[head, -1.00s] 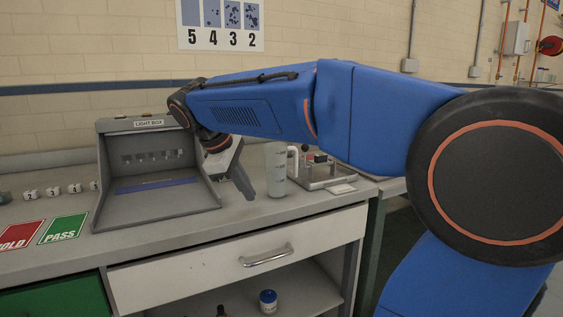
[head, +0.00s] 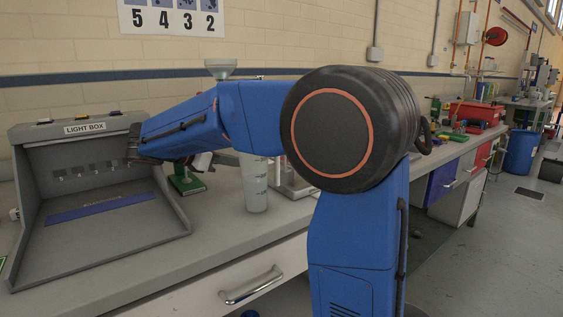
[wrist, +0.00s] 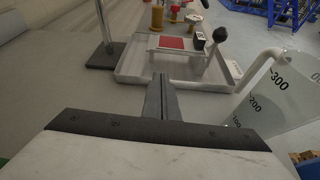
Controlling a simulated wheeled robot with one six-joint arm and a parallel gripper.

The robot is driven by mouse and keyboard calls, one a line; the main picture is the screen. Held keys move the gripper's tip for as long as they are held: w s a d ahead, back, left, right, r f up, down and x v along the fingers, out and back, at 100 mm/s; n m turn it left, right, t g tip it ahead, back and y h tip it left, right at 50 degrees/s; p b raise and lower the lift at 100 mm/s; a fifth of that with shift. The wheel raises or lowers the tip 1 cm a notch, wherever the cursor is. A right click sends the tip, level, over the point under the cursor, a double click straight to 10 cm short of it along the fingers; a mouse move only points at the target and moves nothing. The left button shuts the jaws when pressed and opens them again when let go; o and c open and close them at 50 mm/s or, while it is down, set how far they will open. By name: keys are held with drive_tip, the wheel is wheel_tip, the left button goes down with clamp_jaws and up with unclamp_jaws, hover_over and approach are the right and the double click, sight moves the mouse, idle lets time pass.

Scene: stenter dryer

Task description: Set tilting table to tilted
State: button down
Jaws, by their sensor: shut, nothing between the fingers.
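In the wrist view, a shallow pale tray (wrist: 128,66) holds a small raised platform with a red patch (wrist: 172,42). This looks like the tilting table; its platform seems roughly level, though the angle is hard to judge. A dark ball knob (wrist: 220,34) on a lever stands at its right side. My gripper (wrist: 162,78) is shut and empty, its fingertips pointing at the tray's near edge, apart from the knob. In the head view, the tray (head: 291,188) is mostly hidden behind my arm.
A graduated jug (wrist: 280,100) stands close at the right of my gripper; it also shows in the head view (head: 255,188). A dark stand base (wrist: 104,56) is left of the tray. The light box (head: 100,235) fills the bench's left end.

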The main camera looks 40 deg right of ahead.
drive_tip(key=shift+w+d+r+h, duration=0.1)
drive_tip(key=shift+w+d+h, duration=0.15)
drive_tip(key=shift+d+h, duration=0.1)
drive_tip(key=shift+d, duration=0.15)
drive_tip(key=x, duration=0.9)
drive_tip(key=shift+d+f, duration=0.2)
drive_tip(key=shift+d, duration=0.15)
drive_tip(key=shift+r, duration=0.15)
